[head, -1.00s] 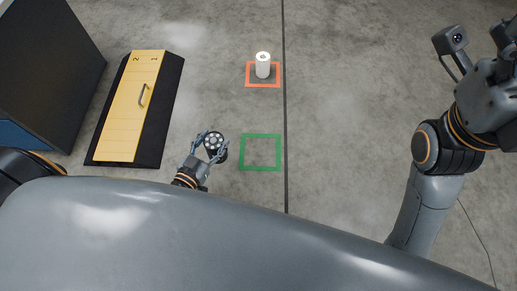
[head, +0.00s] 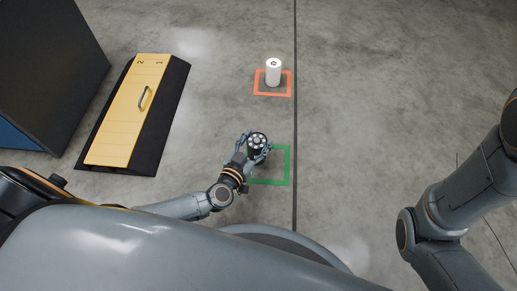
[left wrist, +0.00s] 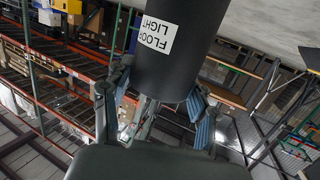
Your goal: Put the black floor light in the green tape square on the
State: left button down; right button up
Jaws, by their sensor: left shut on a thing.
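The black floor light (head: 258,141) is a dark cylinder with a ring of pale lamps on top. My left gripper (head: 253,146) is shut on it, fingers around its sides. In the left wrist view the floor light (left wrist: 178,60) carries a white label reading "FLOOR LIGHT", and the gripper (left wrist: 160,95) fingers show on both sides of it. The green tape square (head: 289,166) is on the concrete floor; the light is over its upper left part and covers some of its outline. I cannot tell whether the light touches the floor. My right gripper is outside the frames.
A white cylinder (head: 273,73) stands in an orange tape square (head: 289,88) farther back. A yellow-topped black ramp-like block (head: 127,112) lies at left, beside a large dark box (head: 50,70). The floor at right of the dark seam is clear.

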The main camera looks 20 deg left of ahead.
pick_arm(q)
jog(key=shift+w+d+f+b, duration=0.1)
jog(key=shift+w+f+b, duration=0.1)
jog(key=shift+w+b, duration=0.1)
notch_tip(320, 180, down, 3)
jog(key=b, duration=0.3)
jog(key=shift+w+d+f, duration=0.1)
jog(key=shift+f, duration=0.1)
jog(key=shift+r, duration=0.1)
jog(key=shift+c, duration=2)
grip_release()
jog(key=shift+f, duration=0.25)
